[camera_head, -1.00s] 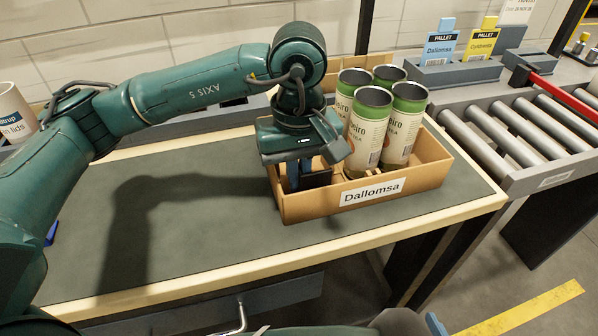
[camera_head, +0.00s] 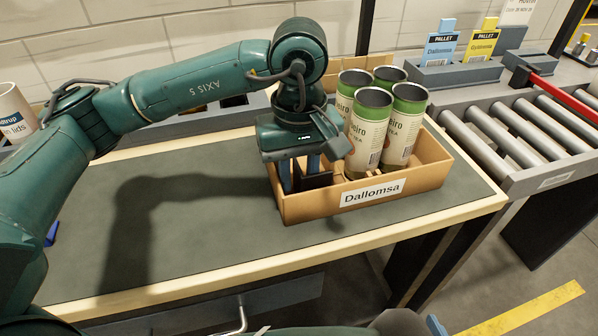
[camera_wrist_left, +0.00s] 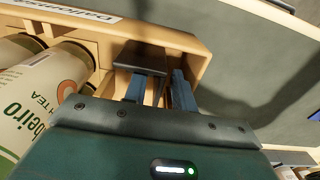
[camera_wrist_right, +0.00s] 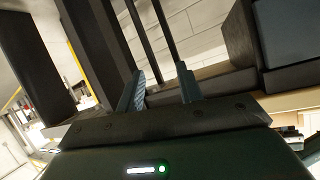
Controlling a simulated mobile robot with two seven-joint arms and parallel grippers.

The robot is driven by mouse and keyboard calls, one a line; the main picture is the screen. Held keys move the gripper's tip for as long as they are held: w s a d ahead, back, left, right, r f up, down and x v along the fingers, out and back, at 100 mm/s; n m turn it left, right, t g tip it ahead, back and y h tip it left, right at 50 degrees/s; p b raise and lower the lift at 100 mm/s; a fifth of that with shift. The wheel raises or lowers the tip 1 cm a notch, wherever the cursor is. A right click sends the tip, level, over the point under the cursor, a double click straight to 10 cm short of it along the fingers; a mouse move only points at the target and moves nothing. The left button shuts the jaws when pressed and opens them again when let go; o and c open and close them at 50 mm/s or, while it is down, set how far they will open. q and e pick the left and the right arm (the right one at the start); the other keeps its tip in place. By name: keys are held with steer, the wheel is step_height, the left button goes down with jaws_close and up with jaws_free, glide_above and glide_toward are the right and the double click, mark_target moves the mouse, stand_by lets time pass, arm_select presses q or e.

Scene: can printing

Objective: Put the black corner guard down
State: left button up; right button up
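The black corner guard (camera_head: 319,180) is in the left corner compartment of the cardboard box (camera_head: 420,183) labelled Dallomsa. Its dark top also shows in the left wrist view (camera_wrist_left: 141,58). My left gripper (camera_head: 299,174) points down into that corner. Its blue fingers (camera_wrist_left: 160,92) stand apart on either side of the guard's lower part, which they partly hide. I cannot tell whether a finger still touches it. My right gripper (camera_wrist_right: 162,90) is open, with nothing seen between its fingers, low beside dark frame bars.
Several green-and-cream cans (camera_head: 368,130) stand in the box just right of my left gripper. The grey mat (camera_head: 200,235) is clear in front. A roller conveyor (camera_head: 520,125) lies to the right, with blue and yellow pallet cards (camera_head: 481,45) behind.

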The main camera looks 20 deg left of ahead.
arm_select(q)
step_height(320, 180, up, 12)
steer(key=shift+f+p, duration=0.25)
steer(key=shift+p, duration=0.05)
